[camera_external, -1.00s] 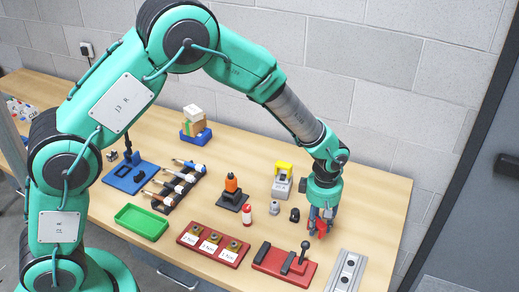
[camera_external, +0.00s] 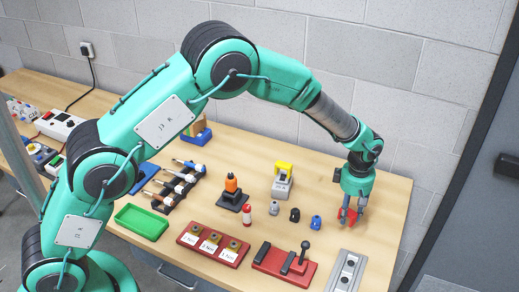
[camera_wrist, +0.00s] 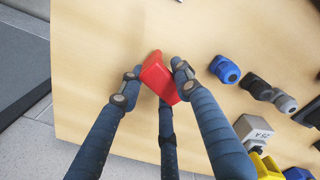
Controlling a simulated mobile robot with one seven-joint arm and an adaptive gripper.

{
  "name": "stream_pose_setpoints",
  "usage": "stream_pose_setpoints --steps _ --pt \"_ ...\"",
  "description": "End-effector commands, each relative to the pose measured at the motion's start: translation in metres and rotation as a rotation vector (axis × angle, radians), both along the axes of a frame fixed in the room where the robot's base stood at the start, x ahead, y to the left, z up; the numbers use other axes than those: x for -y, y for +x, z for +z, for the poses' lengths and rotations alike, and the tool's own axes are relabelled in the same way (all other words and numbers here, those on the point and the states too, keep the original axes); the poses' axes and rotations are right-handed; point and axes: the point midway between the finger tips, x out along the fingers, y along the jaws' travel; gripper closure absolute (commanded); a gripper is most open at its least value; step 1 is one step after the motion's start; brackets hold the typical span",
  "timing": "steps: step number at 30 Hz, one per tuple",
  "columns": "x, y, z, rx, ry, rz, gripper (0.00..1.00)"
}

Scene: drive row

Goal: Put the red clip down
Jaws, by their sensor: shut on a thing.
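The red clip (camera_wrist: 158,77) is between the fingers of my gripper (camera_wrist: 155,82) in the wrist view, and the fingers are shut on it. In the external view, my gripper (camera_external: 349,215) hangs near the right end of the table, with the red clip (camera_external: 347,214) at its fingertips. The fingers partly cover the clip. I cannot tell whether the clip touches the tabletop.
A blue part (camera_external: 316,223), a black part (camera_external: 295,215) and a grey part (camera_external: 273,208) stand left of my gripper. A grey rail block (camera_external: 346,272) and a red lever base (camera_external: 285,265) lie nearer the front. The table's right edge (camera_wrist: 60,90) is close.

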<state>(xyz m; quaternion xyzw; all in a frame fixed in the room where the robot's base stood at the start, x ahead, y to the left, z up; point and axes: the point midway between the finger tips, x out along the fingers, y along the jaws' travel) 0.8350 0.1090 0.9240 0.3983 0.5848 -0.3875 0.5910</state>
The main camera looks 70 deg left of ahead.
Motion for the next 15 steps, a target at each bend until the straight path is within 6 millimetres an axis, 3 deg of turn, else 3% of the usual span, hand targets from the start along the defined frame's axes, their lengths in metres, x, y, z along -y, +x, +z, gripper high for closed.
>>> stream_pose_setpoints --steps 8,15 --pt "0.000 0.000 -0.001 0.000 0.000 0.000 0.85" --pt "0.000 -0.001 -0.024 -0.002 0.000 0.000 0.85"
